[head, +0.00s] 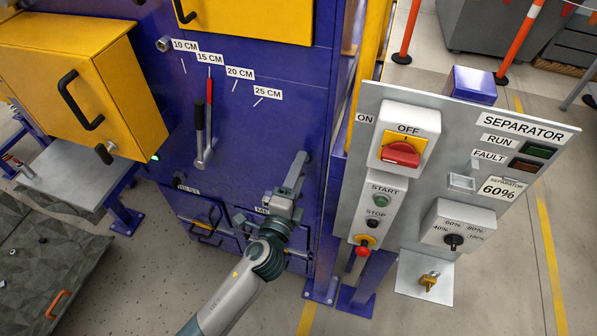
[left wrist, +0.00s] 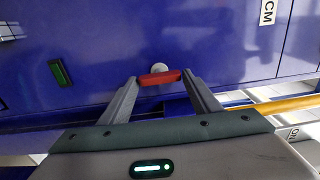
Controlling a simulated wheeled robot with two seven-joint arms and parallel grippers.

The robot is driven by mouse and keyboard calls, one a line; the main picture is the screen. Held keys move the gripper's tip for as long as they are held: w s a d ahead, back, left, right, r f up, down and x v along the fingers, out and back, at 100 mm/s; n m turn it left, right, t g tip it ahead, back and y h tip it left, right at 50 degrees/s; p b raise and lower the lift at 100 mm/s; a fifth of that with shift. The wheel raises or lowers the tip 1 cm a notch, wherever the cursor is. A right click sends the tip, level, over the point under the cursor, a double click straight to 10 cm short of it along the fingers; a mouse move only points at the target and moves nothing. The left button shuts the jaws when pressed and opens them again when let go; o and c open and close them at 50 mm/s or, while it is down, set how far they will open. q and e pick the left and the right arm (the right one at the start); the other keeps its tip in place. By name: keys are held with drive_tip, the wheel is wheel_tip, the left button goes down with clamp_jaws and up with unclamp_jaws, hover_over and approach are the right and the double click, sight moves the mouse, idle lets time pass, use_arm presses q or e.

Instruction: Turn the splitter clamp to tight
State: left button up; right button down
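In the left wrist view a red bar handle (left wrist: 160,77) on a pale round hub stands on the blue panel, lying nearly level. I take it for the splitter clamp. My left gripper (left wrist: 161,79) has its fingers apart, with one tip at each end of the bar. I cannot tell whether they press on it. In the head view my left gripper (head: 300,163) reaches the lower right of the blue cabinet and hides the handle. The splitter lever with a black grip (head: 199,118) and a red pointer (head: 209,95) stand near the 15 CM label. My right gripper is out of view.
The grey separator panel (head: 480,160) with its red switch (head: 400,154) and buttons stands close to the right of my left arm. A yellow box (head: 75,85) juts out at the left. Drawers with handles (head: 205,222) sit low on the cabinet.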

use_arm(q)
drive_tip(key=shift+o, duration=0.9)
drive_tip(key=b+v, duration=0.5)
drive_tip(key=v, duration=1.2)
drive_tip(key=shift+s, duration=0.2)
drive_tip(key=shift+f, duration=0.1)
